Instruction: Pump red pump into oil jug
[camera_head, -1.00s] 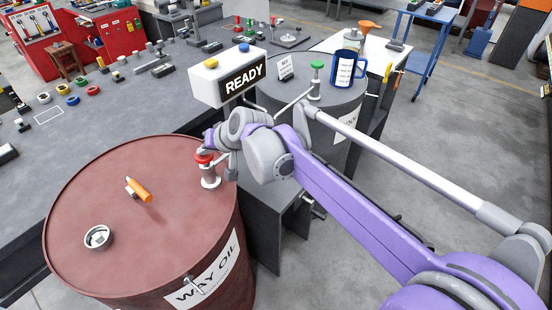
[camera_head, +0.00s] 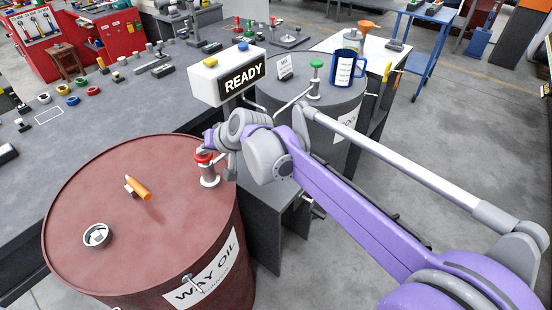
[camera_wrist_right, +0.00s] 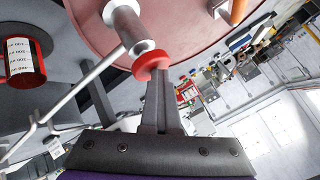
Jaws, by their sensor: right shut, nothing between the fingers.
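The red pump has a red knob (camera_head: 204,157) on a pale metal body (camera_head: 209,177) and stands upright at the right edge of the red barrel's lid. My right gripper (camera_head: 207,146) is shut and empty at the knob. In the right wrist view the shut fingertips (camera_wrist_right: 161,72) meet the red knob (camera_wrist_right: 150,62), seeming to touch it. The pump's thin spout (camera_wrist_right: 75,102) reaches out past the barrel. A blue labelled jug (camera_head: 346,71) stands on the grey barrel's lid. A red labelled container (camera_wrist_right: 22,62) shows in the right wrist view; whether it is the oil jug is unclear. My left gripper is not in view.
The red barrel (camera_head: 110,200), labelled WAY OIL, bears an orange-handled item (camera_head: 138,189) and a round cap (camera_head: 97,236). A READY sign box (camera_head: 228,77) stands behind my wrist. The grey barrel (camera_head: 330,95) bears a green-knobbed pump (camera_head: 316,80). Open floor lies to the right.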

